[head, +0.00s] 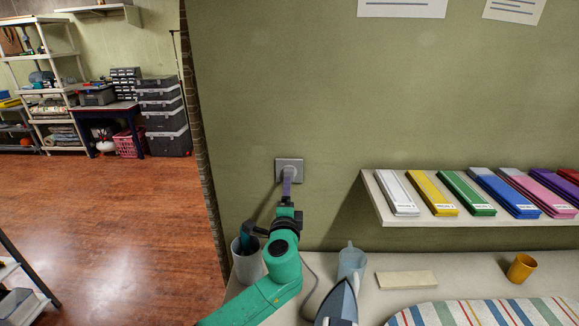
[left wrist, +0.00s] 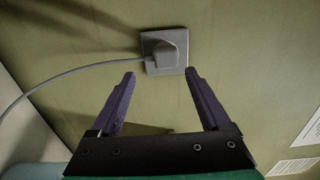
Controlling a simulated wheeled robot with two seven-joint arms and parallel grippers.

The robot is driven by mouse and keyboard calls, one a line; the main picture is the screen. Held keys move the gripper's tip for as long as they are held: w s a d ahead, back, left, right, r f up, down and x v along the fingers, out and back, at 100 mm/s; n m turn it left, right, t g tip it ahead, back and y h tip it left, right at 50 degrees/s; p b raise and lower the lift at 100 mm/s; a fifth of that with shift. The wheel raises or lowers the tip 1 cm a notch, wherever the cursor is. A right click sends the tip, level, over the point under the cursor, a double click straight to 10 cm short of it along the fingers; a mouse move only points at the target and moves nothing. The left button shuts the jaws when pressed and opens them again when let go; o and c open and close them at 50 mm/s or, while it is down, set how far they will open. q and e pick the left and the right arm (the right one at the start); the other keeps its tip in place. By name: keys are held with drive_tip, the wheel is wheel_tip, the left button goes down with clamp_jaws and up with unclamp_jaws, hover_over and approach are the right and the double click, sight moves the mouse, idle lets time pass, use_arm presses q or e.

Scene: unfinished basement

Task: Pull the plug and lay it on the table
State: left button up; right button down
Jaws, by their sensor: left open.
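The plug (left wrist: 166,55) is pale grey and sits in a square wall socket (left wrist: 148,44) in the left wrist view. Its cord (left wrist: 85,70) runs off to the left. My left gripper (left wrist: 160,73) is open, with its two purple fingers pointing at the wall and their tips just short of the plug, one toward each side. Nothing is between the fingers. In the head view the socket (head: 281,163) is above the table (head: 460,274), and my left gripper (head: 288,175) partly hides the plug. My right gripper is not in view.
A white container (head: 246,262) is left of my arm. A wall shelf (head: 378,200) with coloured binders juts out at right.

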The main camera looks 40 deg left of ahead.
sight(289, 174)
use_arm(q)
drive_tip(key=b+x, duration=0.2)
drive_tip(key=x, duration=0.5)
drive_tip(key=shift+w+r, duration=0.25)
drive_tip(key=shift+r, duration=0.25)
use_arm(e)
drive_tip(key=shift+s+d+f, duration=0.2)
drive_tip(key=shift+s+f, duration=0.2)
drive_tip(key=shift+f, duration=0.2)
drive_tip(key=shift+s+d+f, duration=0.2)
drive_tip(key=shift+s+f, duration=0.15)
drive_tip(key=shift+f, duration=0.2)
use_arm(q)
drive_tip(key=shift+a, duration=0.15)
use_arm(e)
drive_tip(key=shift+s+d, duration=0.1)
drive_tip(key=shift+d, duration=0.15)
use_arm(q)
drive_tip(key=shift+c, duration=0.3)
clamp_jaws()
drive_tip(key=shift+s, duration=0.1)
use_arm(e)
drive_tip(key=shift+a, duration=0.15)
use_arm(q)
drive_tip(key=shift+f, duration=0.1)
